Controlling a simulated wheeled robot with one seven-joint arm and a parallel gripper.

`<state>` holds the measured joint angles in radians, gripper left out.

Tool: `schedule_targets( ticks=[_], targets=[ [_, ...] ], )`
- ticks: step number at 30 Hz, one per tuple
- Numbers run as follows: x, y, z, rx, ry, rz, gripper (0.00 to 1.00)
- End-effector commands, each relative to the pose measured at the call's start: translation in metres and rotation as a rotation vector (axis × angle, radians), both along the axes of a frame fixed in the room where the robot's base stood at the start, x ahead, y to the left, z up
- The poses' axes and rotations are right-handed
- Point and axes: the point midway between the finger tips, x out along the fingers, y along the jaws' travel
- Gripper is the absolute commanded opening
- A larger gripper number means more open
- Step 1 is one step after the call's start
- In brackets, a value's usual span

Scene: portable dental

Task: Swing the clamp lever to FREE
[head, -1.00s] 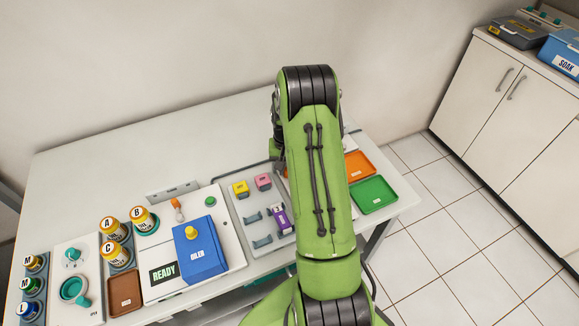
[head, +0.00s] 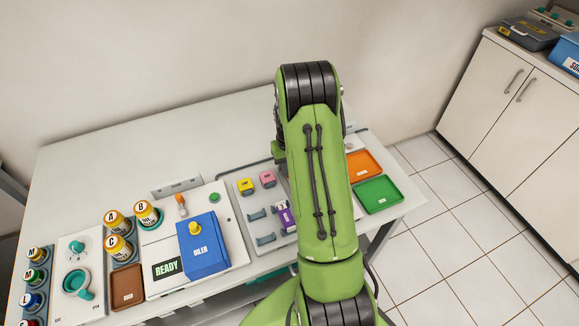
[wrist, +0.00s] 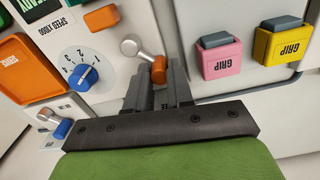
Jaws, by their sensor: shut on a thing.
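The clamp lever shows in the wrist view as a silver ball pivot (wrist: 130,46) with a short arm ending in an orange grip (wrist: 159,69). My gripper (wrist: 159,78) is shut on this orange grip, with a dark finger on either side of it. The lever slants from the pivot down toward the fingers. No FREE mark is readable near it. In the head view my green arm hides the lever and the fingers.
A blue dial (wrist: 85,77) and an orange tray (wrist: 29,68) lie left of the lever in the wrist view. Pink (wrist: 221,56) and yellow (wrist: 283,42) GRIP blocks stand right. The head view shows a blue box (head: 203,246) and a green tray (head: 378,195).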

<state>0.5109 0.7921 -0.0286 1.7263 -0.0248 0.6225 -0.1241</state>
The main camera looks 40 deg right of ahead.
Motion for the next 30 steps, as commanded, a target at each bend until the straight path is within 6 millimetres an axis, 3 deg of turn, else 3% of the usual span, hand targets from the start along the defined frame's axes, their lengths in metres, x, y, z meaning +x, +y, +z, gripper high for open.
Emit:
schedule_targets(
  ticks=[2, 3, 8, 16, 19, 30],
  targets=[
    [0.000, 0.000, 0.000, 0.001, -0.001, 0.002, 0.00],
    [0.000, 0.000, 0.000, 0.001, 0.000, 0.002, 0.23],
    [0.000, 0.000, 0.000, 0.001, 0.000, 0.001, 0.47],
    [0.000, 0.000, 0.001, 0.000, 0.000, 0.000, 0.47],
    [0.001, 0.000, 0.012, -0.001, -0.002, 0.000, 0.47],
    [0.001, 0.000, 0.114, -0.003, -0.004, 0.000, 0.47]
  ],
)
